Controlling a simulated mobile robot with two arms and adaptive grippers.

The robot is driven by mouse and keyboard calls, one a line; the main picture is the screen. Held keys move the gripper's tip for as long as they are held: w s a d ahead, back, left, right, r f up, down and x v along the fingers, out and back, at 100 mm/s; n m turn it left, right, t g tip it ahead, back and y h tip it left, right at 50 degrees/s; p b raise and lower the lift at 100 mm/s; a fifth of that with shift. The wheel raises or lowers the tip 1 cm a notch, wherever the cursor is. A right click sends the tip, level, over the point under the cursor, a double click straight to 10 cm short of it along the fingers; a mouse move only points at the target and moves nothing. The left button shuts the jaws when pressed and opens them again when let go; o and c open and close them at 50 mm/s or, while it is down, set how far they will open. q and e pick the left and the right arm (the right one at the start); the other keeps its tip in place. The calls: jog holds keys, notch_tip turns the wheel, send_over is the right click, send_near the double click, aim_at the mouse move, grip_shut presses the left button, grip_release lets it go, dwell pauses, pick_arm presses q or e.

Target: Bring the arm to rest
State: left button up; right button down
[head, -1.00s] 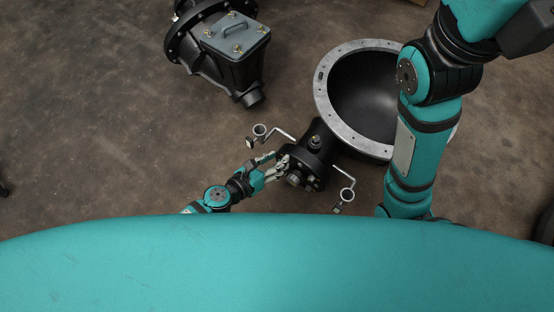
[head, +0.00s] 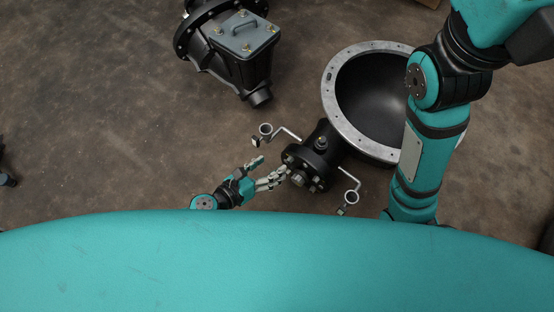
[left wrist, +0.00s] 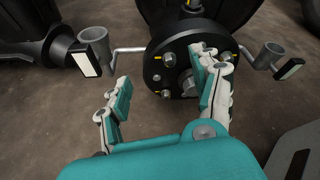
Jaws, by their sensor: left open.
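My left gripper (head: 262,173) is low in the middle of the head view, to the left of the bolted flange end of a black housing. In the left wrist view the left gripper (left wrist: 160,92) has its two fingers spread apart with nothing between them. The flange (left wrist: 185,60) lies just beyond the fingertips, and the right-hand finger overlaps it in the picture; I cannot tell whether it touches. My right arm (head: 420,165) shows at the right of the head view, but its gripper is out of sight.
A black bowl-shaped housing (head: 341,134) with a pale bolted rim lies on the brown floor. Bent rods with ring cups (head: 265,129) flank its flange. Another black unit with a grey handled cover (head: 242,36) stands at the top. Floor at the left is mostly clear.

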pick_arm(q)
jog(key=v, duration=0.3)
jog(key=shift+s+f, duration=0.1)
jog(key=shift+f, duration=0.15)
jog(key=shift+r, duration=0.1)
